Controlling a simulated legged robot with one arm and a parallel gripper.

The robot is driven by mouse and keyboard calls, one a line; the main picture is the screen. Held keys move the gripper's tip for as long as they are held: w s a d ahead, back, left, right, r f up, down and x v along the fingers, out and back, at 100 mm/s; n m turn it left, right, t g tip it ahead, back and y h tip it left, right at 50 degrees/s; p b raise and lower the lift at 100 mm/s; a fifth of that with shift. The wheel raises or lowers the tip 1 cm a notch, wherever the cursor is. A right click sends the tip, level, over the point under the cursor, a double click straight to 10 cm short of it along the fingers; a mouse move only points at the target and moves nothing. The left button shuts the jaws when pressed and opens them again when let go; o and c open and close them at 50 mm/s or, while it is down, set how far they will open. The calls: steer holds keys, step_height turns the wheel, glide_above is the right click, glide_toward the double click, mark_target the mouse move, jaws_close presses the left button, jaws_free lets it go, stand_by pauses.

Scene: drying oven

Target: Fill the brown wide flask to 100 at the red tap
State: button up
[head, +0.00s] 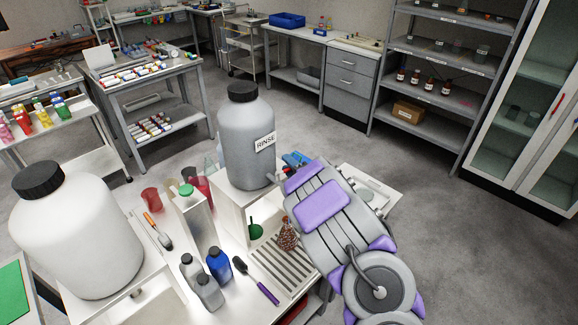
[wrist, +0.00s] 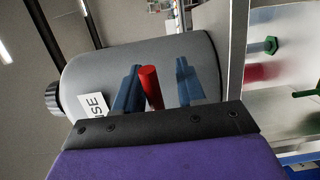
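A brown flask (head: 287,238) stands upright on the slatted drain grate (head: 268,263) at the bench front, beside my arm. Its fill level and marks are too small to read. A grey carboy labelled RINSE (head: 247,135) stands on a white stand behind it. In the wrist view, a red tap handle (wrist: 151,88) lies in front of the grey carboy (wrist: 90,65). My gripper (wrist: 158,85) is open around the red handle, with a gap on its right side. In the head view, its blue fingers (head: 295,159) are beside the carboy; the tap is mostly hidden.
A white carboy (head: 75,240) stands at the left. Several small bottles (head: 208,290), a purple-handled brush (head: 255,280) and a tall white container with a green cap (head: 194,220) crowd the bench. A green item (head: 255,231) is near the flask. The floor to the right is clear.

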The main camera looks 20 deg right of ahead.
steer(key=shift+s+r, duration=0.1)
steer(key=s+d+p, duration=0.2)
steer(key=s+p, duration=0.3)
steer(key=s, duration=1.2)
steer(key=shift+d, duration=0.25)
